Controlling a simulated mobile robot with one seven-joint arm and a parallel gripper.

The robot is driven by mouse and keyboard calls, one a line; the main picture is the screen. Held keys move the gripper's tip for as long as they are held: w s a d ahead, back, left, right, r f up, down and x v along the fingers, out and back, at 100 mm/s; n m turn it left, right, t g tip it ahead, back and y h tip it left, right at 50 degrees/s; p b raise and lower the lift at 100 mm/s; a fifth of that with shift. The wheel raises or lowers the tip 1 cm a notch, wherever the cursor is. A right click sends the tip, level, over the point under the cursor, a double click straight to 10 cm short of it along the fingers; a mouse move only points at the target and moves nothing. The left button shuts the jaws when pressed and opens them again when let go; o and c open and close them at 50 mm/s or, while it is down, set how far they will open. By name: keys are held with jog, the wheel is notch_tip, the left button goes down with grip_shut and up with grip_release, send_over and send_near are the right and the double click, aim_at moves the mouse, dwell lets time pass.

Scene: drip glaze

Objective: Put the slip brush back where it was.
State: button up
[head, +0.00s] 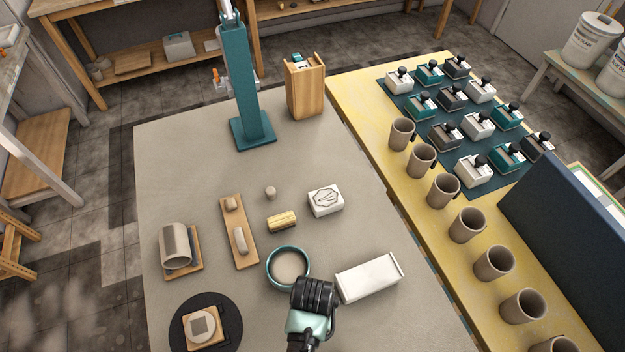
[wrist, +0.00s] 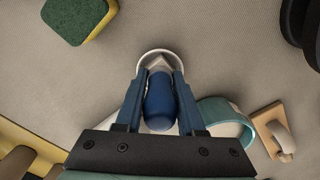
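The wrist view shows what I take to be the slip brush (wrist: 160,102), a rounded blue handle with a pale tip. It lies between the two blue fingers of my gripper (wrist: 160,88), which look closed against its sides. The pale tip shows inside a white ring-like rim (wrist: 146,57), partly hidden by the fingers and handle. Whether the tip touches this rim I cannot tell. In the head view, my wrist is low over the front of the table, between the teal-rimmed bowl (head: 270,266) and the white tray (head: 369,278). It hides the fingers and brush.
A black turntable (head: 231,329) stands front left. A green and yellow sponge (wrist: 80,20) shows in the wrist view. Several mugs (head: 467,225) line the yellow table. The back-left tabletop is clear.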

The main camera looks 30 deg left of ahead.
jog(key=o, duration=0.4)
jog(key=shift+o, duration=0.2)
notch_tip(320, 180, up, 12)
jog(key=shift+r, duration=0.2)
